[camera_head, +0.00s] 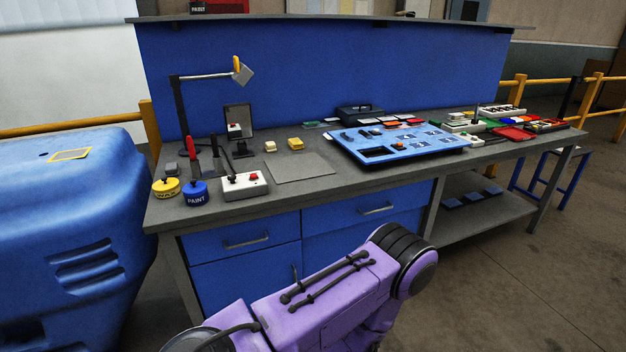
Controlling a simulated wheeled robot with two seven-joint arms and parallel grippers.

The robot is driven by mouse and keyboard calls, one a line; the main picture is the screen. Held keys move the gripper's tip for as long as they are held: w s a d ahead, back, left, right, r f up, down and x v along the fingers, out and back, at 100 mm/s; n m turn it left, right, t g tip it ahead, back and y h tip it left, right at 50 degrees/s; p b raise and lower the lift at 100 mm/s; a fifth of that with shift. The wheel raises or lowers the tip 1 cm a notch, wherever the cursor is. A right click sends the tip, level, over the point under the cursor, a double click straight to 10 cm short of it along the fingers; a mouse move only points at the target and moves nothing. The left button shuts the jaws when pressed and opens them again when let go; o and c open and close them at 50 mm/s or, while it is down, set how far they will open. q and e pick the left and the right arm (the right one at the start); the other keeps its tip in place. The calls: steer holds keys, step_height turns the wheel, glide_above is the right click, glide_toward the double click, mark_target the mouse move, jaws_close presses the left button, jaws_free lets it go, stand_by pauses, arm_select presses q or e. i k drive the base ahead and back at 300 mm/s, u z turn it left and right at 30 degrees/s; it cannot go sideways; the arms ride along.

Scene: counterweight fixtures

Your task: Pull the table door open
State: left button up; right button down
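The workbench table (300,195) has blue fronts below its grey top. A blue door panel (235,285) is at the lower left, under a drawer (245,237) with a horizontal handle. A small dark upright bar (296,272) shows at the panel's right edge; I cannot tell if it is the door's handle. Another drawer (350,215) with a handle is to the right, above a blue panel (330,243) partly hidden by my purple arm. The fronts appear closed. Neither of my grippers is in view, so their contact with the door is hidden.
A large blue plastic container (70,230) stands close to the bench's left. A lamp, paint cans (195,193), a switch box (245,185) and a blue tool board (395,145) are on top. Open floor (500,280) lies at right. Yellow rails run behind.

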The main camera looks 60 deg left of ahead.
mark_target(253, 276)
steer(key=u, duration=0.25)
steer(key=i, duration=0.75)
steer(key=u, duration=1.2)
steer(key=i, duration=0.6)
steer(key=u, duration=0.65)
